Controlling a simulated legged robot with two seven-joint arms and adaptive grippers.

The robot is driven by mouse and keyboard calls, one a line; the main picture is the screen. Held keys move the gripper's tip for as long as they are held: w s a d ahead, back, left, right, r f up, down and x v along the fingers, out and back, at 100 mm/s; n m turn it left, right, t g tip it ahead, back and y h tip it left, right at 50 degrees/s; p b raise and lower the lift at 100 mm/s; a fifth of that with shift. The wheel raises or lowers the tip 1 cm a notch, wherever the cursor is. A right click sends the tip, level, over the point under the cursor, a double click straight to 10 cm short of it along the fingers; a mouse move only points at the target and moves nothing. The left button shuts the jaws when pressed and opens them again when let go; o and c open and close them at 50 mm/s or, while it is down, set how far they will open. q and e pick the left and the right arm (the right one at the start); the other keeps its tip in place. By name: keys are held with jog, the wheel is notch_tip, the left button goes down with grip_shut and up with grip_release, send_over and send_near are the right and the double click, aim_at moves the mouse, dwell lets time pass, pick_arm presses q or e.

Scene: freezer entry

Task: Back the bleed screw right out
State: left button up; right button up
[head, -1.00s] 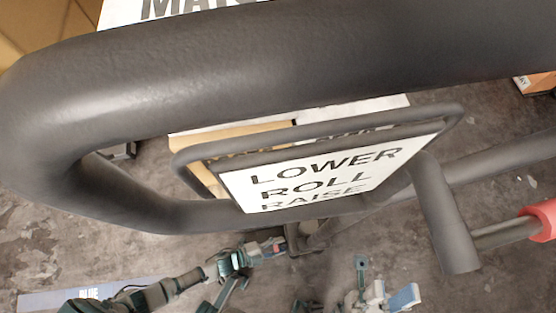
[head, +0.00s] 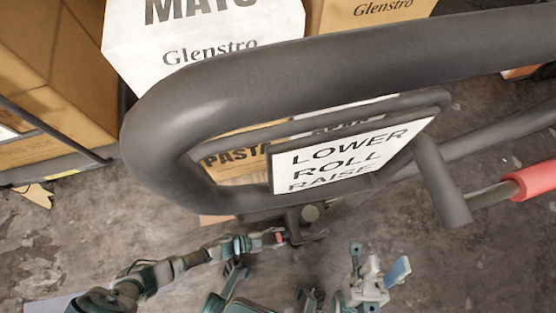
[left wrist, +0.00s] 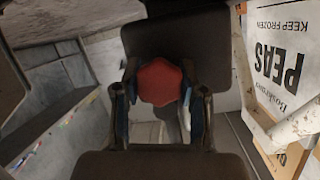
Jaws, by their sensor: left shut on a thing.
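The bleed screw shows as a red knob (left wrist: 159,82) in the left wrist view, with dark parts above and below it. My left gripper (left wrist: 160,97) has a finger on each side of the knob and is shut on it. In the head view my left gripper (head: 284,238) is small, at the foot of the pallet jack handle (head: 290,80), with a bit of red at its tip. My right gripper (head: 368,284) is low in the head view, right of the left one, near white and blue parts.
The big dark handle loop crosses the head view, with a LOWER ROLL RAISE sign (head: 345,160) and a red grip (head: 530,182). Cartons stand behind it, including a white MAYO box (head: 200,25) and a PASTA box (head: 235,157). Bare floor (head: 80,240) lies left.

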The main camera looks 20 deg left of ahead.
pick_arm(q)
jog(key=shift+a+f+n, duration=0.15)
jog(key=shift+f+n, duration=0.15)
jog(key=shift+n, duration=0.3)
jog(key=shift+s, duration=0.1)
jog(key=o, duration=1.1)
jog(key=shift+o, duration=0.4)
jog(key=shift+r, duration=0.1)
jog(key=v, duration=1.1)
jog(key=shift+a, duration=0.45)
